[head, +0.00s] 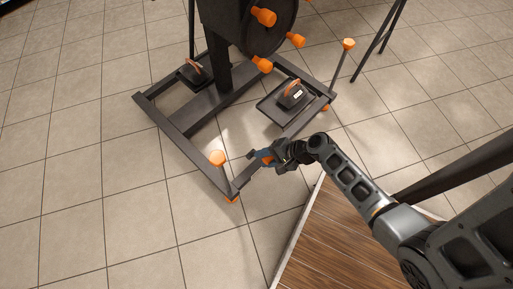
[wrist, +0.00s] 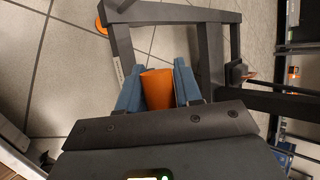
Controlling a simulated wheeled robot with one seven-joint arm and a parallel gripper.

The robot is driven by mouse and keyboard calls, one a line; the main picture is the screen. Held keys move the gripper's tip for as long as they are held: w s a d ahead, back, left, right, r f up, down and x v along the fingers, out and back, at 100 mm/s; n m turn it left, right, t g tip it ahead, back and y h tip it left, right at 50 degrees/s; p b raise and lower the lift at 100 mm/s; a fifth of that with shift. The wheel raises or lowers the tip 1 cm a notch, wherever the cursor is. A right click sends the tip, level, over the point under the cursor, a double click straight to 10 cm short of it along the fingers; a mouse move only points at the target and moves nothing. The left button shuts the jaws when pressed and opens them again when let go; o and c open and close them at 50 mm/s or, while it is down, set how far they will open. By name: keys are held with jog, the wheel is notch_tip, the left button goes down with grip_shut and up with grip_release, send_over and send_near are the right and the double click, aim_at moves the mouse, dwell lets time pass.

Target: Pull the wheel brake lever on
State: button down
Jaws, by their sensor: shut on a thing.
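My gripper (head: 264,156) is low beside the near corner of the dark stand's base frame (head: 187,150). In the wrist view, its two blue pads (wrist: 157,78) are shut on an orange grip (wrist: 158,90), which I take to be the end of the wheel brake lever. In the head view the grip is mostly hidden by the blue fingers, and a short dark bar runs from there toward the frame corner. The lever's exact angle and pivot are hard to make out.
Another orange-topped rod (head: 348,44) rises at the far right. A wheel with orange handles (head: 264,17) stands above. A wooden platform (head: 335,240) lies below my arm. Tiled floor is clear at left.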

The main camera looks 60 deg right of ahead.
jog(key=shift+t, duration=0.7)
jog(key=shift+s+a+f+b, duration=0.3)
jog(key=shift+s+f+b, duration=0.55)
jog(key=shift+s, duration=0.1)
jog(key=shift+s+a+f+b, duration=0.25)
jog(key=shift+s+f+b, duration=0.45)
jog(key=shift+s+b, duration=0.15)
jog(key=c, duration=0.8)
grip_release()
jog(key=shift+c, duration=0.2)
jog(key=p+v, duration=0.2)
jog(key=v, duration=0.6)
jog(key=shift+p, duration=0.3)
jog(key=shift+f, duration=0.1)
